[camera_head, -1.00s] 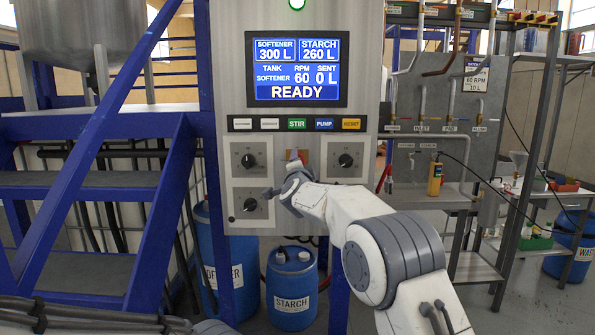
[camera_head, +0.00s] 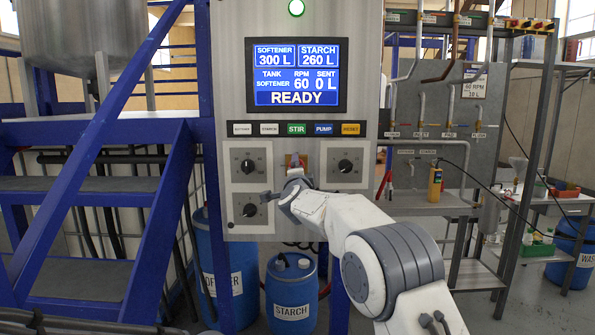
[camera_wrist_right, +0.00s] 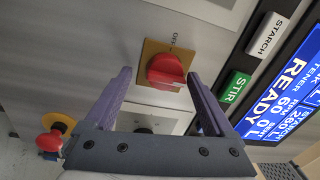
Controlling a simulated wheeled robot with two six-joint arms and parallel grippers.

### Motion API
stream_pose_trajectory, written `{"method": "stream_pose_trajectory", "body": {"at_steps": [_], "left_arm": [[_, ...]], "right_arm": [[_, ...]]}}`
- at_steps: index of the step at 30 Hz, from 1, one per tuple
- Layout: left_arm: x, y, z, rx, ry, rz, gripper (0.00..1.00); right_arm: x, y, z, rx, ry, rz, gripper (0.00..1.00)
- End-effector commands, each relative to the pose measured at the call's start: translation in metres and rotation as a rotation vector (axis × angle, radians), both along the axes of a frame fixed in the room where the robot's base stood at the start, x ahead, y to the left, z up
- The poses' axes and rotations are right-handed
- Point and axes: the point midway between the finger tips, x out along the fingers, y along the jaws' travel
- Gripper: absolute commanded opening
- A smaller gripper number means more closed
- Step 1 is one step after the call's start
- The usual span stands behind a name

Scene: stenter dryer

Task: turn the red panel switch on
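The red panel switch (camera_wrist_right: 165,71) sits on an orange-yellow plate marked "OFF" in the right wrist view. In the head view only part of its plate (camera_head: 296,160) shows, between dial plates and behind my right gripper. My right gripper (camera_wrist_right: 160,77) is open, its two purple-grey fingers spread either side of the switch in the wrist view. I cannot tell whether they touch it. In the head view the right gripper (camera_head: 281,195) is in front of the grey panel, below the switch plate. My left gripper is not in view.
Black dials (camera_head: 247,167) and (camera_head: 345,166) flank the switch, with another (camera_head: 250,210) low on the left. Above are labelled buttons (camera_head: 296,129) and a screen (camera_head: 296,76) reading READY. Blue stairs (camera_head: 100,190) stand left; a starch drum (camera_head: 292,295) stands below.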

Motion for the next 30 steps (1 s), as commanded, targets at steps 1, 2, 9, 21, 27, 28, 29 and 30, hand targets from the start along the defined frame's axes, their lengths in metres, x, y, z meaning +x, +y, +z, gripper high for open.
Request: {"method": "stream_pose_trajectory", "body": {"at_steps": [1,2,9,21,27,28,29,30], "left_arm": [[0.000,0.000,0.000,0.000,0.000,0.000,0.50],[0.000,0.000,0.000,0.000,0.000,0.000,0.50],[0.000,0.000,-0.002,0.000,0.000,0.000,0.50],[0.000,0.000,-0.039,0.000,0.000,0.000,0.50],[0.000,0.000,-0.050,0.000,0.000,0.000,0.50],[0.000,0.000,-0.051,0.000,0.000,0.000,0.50],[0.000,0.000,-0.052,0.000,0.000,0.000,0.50],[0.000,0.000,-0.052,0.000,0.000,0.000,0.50]], "right_arm": [[0.000,0.000,0.002,0.000,-0.003,0.000,0.87],[0.000,0.000,0.002,0.000,-0.004,0.000,0.87],[-0.003,0.000,0.003,-0.001,-0.007,0.000,0.87],[-0.062,0.001,-0.004,0.000,-0.008,0.002,0.87],[-0.093,0.001,-0.005,0.000,-0.007,0.001,0.87],[-0.096,0.001,-0.006,0.000,-0.006,0.001,0.87],[-0.099,0.001,-0.005,0.000,-0.006,0.000,0.87],[-0.101,0.000,-0.005,0.000,-0.006,0.000,0.87]]}}
